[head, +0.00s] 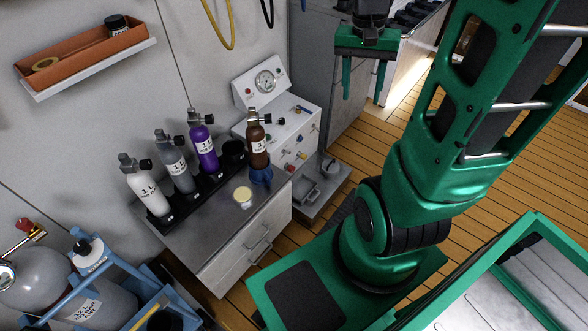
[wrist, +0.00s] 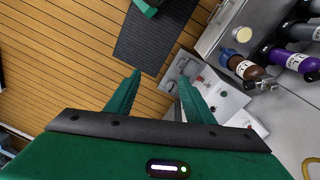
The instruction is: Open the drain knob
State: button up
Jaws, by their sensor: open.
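The panel (wrist: 226,98) also shows in the wrist view, partly behind the right finger. My gripper (head: 363,97) is open and empty, fingers pointing down, to the right of the panel and apart from it. In the wrist view its fingertips (wrist: 159,78) have nothing between them but floor and the edge of a grey unit.
A brown bottle (head: 257,143) stands in a blue holder left of the panel. Purple, grey and white bottles line a black rack along the wall. A low grey tray (head: 312,190) is below the panel.

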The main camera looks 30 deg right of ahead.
jog(key=w+d+f+m, duration=0.45)
jog(key=w+f, duration=0.45)
jog(key=w, duration=0.4)
jog(key=m+t+y, duration=0.4)
jog(key=m+y, duration=0.1)
jog(key=m, duration=1.2)
send_over(294, 167)
jog(key=s+d, duration=0.3)
notch_tip(294, 167, down, 51)
jog(key=x, duration=1)
jog(key=shift+d+f, duration=0.2)
jog(key=c, duration=1)
